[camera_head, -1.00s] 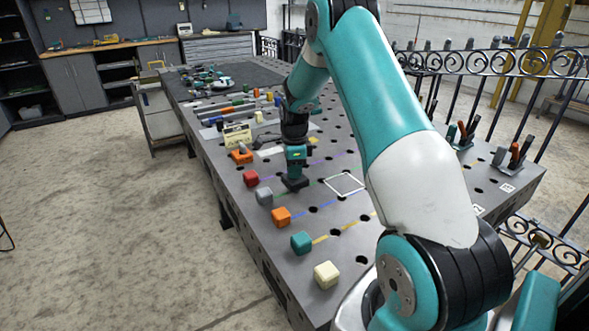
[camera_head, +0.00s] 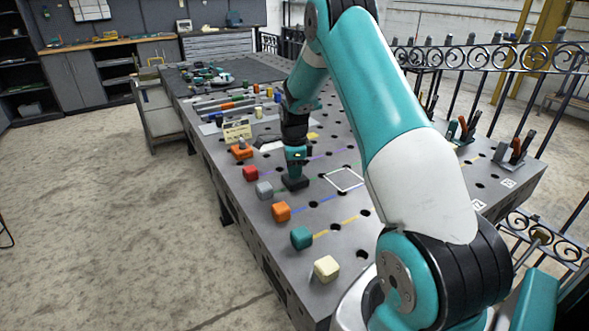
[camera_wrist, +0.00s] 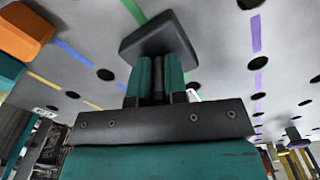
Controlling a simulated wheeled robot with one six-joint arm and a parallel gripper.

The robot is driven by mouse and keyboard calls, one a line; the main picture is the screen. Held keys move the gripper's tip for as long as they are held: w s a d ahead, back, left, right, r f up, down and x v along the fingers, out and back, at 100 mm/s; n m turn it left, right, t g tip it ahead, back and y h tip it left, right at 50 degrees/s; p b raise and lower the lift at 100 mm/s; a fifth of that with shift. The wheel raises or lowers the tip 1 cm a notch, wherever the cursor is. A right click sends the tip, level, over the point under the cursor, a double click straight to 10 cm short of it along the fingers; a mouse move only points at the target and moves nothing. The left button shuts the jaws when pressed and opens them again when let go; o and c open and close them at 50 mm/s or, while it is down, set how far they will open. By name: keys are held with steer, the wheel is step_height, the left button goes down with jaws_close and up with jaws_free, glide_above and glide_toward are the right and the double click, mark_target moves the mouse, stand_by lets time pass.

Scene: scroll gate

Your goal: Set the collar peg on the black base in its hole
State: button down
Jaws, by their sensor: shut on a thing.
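My gripper (camera_head: 296,172) is shut on the collar peg with the black base (camera_head: 295,183), near the middle of the table's near half. In the wrist view the black base (camera_wrist: 158,34) is a dark slab with rounded corners at the far end of the teal fingers (camera_wrist: 158,78). A narrower dark neck runs from it between the fingers. The base lies over the green strip (camera_wrist: 134,10). Its underside and the hole beneath are hidden, so I cannot tell if it touches the table.
A grey cube (camera_head: 264,190), red cube (camera_head: 250,173) and orange cube (camera_head: 281,211) stand left of my gripper. An orange base with a grey peg (camera_head: 242,149) stands farther back. A white square outline (camera_head: 344,179) lies right. Round holes dot the dark table.

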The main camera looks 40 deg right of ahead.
steer(key=shift+f, duration=0.15)
steer(key=c, duration=1.1)
jaws_free()
step_height(320, 180, up, 18)
steer(key=shift+f+b, duration=0.25)
steer(key=shift+b, duration=0.55)
steer(key=s+a+r+n+y, duration=0.1)
steer(key=s+a+n, duration=0.2)
steer(key=a+n, duration=0.4)
steer(key=s+a+r+n+t, duration=0.1)
steer(key=s+a+n, duration=0.25)
steer(key=a, duration=0.55)
steer(key=s+a+r+n+y, duration=0.1)
steer(key=s+a+r+n, duration=0.1)
steer(key=a+n, duration=0.5)
steer(key=s+a+n, duration=0.4)
steer(key=s+n, duration=0.1)
steer(key=s, duration=0.1)
steer(key=s+a+f+n+y, duration=0.1)
steer(key=s+a+n, duration=0.4)
steer(key=s, duration=0.1)
steer(key=s+a+n+g+y, duration=0.1)
steer(key=s+a+n, duration=0.4)
steer(key=s, duration=0.2)
steer(key=shift+s+f, duration=0.1)
steer(key=shift+f, duration=0.3)
